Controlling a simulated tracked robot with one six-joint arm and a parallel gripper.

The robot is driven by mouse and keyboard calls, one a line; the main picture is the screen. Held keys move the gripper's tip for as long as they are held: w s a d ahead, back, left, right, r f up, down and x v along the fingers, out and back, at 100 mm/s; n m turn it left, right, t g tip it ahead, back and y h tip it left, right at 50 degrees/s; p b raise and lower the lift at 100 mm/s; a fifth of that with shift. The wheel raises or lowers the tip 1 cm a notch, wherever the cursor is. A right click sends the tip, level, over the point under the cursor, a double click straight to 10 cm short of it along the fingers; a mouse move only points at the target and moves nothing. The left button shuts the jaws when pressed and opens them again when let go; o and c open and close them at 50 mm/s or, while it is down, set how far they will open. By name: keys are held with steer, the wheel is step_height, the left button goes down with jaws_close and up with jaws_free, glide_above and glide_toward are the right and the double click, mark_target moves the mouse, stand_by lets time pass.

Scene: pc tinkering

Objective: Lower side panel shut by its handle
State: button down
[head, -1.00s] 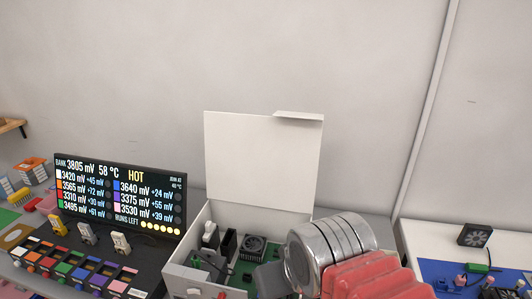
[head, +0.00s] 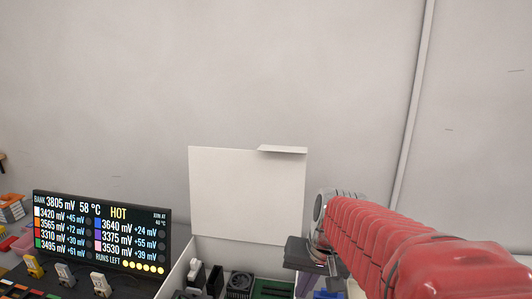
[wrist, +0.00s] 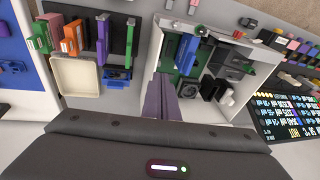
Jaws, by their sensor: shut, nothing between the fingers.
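The white side panel (head: 246,195) stands open and upright at the back of the white PC case (head: 178,268). Its handle is a bent tab (head: 283,149) along the right part of the top edge. My gripper (head: 322,291) is to the right of the panel and lower than the handle, apart from it, pointing down over the right side of the case. In the wrist view my purple fingers (wrist: 161,98) are together with nothing between them. The case's open inside (wrist: 215,75) shows beside them; the handle is not clear there.
A dark display (head: 103,228) stands left of the case, with several small clips (head: 66,273) before it. The wrist view shows a cream tray (wrist: 76,84) and several coloured modules (wrist: 69,40) beside the case. The wall behind is bare.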

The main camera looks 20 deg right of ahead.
steer(key=w+d+r+m+t+y, duration=0.2)
steer(key=w+d+m+t+y, duration=0.15)
steer(key=w+d, duration=0.7)
steer(key=w+d+r+m+t+y, duration=0.25)
steer(key=w+d+m, duration=0.4)
steer(key=d, duration=0.65)
steer(key=w+d+r+n+t+y, duration=0.1)
steer(key=w+r+t+y, duration=0.1)
steer(key=r, duration=0.5)
steer(key=w+d+r+n+t+y, duration=0.1)
steer(key=w+r+n+t+y, duration=0.1)
steer(key=r, duration=0.5)
steer(key=shift+w+d+r+n+t, duration=0.3)
steer(key=shift+w+d, duration=0.1)
steer(key=shift+w, duration=0.25)
steer(key=w+a, duration=0.4)
steer(key=a, duration=0.4)
steer(key=shift+w+a, duration=0.15)
steer(key=shift+w, duration=0.05)
steer(key=shift+s+a+r, duration=0.1)
